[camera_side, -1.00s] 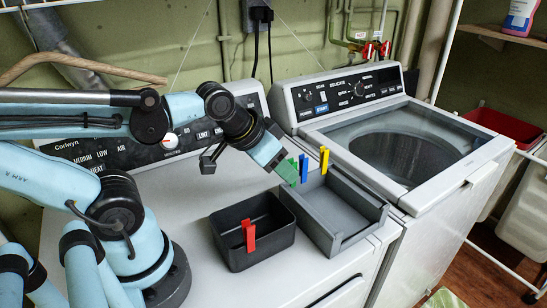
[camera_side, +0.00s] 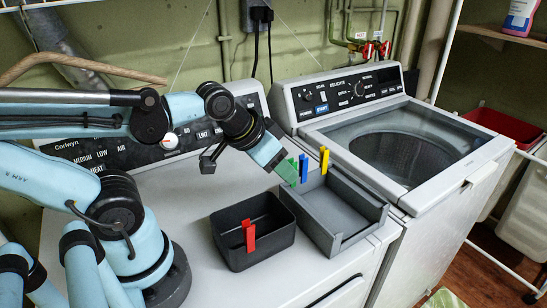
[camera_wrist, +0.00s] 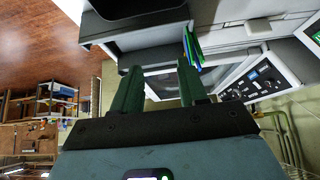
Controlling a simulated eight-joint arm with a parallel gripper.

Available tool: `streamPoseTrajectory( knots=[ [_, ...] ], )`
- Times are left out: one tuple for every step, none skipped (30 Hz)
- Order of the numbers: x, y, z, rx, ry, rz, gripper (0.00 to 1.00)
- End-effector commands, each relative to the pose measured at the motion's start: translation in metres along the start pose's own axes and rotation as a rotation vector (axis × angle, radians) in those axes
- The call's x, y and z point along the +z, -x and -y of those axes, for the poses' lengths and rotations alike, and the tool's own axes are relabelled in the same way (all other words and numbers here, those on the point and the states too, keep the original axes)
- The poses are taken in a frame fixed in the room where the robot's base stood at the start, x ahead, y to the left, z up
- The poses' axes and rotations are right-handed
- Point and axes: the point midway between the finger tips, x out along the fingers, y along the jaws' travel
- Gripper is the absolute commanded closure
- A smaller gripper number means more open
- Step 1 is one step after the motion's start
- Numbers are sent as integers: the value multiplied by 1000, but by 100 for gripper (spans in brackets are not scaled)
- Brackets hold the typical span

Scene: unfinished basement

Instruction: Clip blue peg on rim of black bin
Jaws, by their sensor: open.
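The blue peg (camera_side: 304,168) stands upright on the rim of the grey tray (camera_side: 345,240), left of a yellow peg (camera_side: 324,160). The black bin (camera_side: 228,248) sits left of the tray, with a red peg (camera_side: 249,236) clipped on its near rim. My gripper (camera_side: 287,169) is just left of the blue peg in the side view, open with nothing between its green fingers. In the wrist view, the blue peg (camera_wrist: 188,46) and a green peg (camera_wrist: 194,44) overlap beyond one fingertip of my gripper (camera_wrist: 158,68). The gap between peg and fingers is hard to judge.
The bin and tray stand on a white dryer top (camera_side: 190,205). A washer (camera_side: 400,150) with a glass lid adjoins it at right. Control panels rise at the back. The dryer top left of the bin is clear.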

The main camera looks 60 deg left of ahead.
Motion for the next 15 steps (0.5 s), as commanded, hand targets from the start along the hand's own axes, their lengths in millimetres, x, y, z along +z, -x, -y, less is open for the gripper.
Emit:
streamPoseTrajectory(
  knots=[
    [0, 0, 0, 0, 0, 0, 57],
    [0, 0, 0, 0, 0, 0, 57],
    [0, 0, 0, 0, 0, 0, 57],
    [0, 0, 0, 0, 0, 0, 57],
    [0, 0, 0, 0, 0, 0, 57],
    [0, 0, 0, 0, 0, 0, 57],
    [0, 0, 0, 0, 0, 0, 57],
    [0, 0, 0, 0, 0, 0, 57],
    [0, 0, 0, 0, 0, 0, 57],
    [0, 0, 0, 0, 0, 0, 57],
    [0, 0, 0, 0, 0, 0, 54],
    [0, 0, 0, 0, 0, 1, 49],
    [-1, 0, 0, -1, 0, 3, 49],
    [-2, 0, 1, -1, 0, 8, 49],
    [-4, 1, 1, -3, 0, 17, 49]
  ],
)
